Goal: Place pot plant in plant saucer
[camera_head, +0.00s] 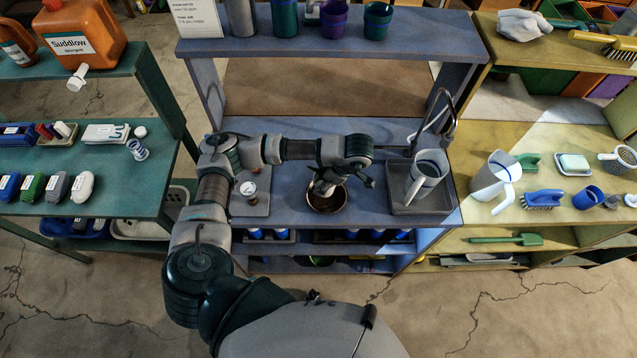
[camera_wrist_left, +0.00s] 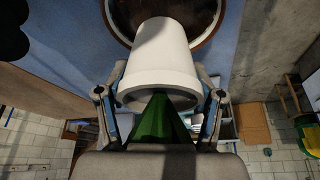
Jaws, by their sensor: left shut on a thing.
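The pot plant is a white tapered pot (camera_wrist_left: 160,60) with a green plant (camera_wrist_left: 160,122) at its wide end, seen in the left wrist view. My left gripper (camera_wrist_left: 160,98) is shut on the pot, a finger on each side near its rim. The round brown plant saucer (camera_wrist_left: 118,18) lies beyond the pot's narrow base, which overlaps it in the picture. I cannot tell whether they touch. In the head view the saucer (camera_head: 327,208) is on the blue bench with my left gripper (camera_head: 324,186) over it, hiding most of the pot. My right gripper is not in view.
A grey sink tray (camera_head: 436,203) with a white jug (camera_head: 425,175) and tap stands right of the saucer. A gauge on a grey block (camera_head: 250,195) is to the left. The yellow bench (camera_head: 520,215) at right holds another jug and brushes.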

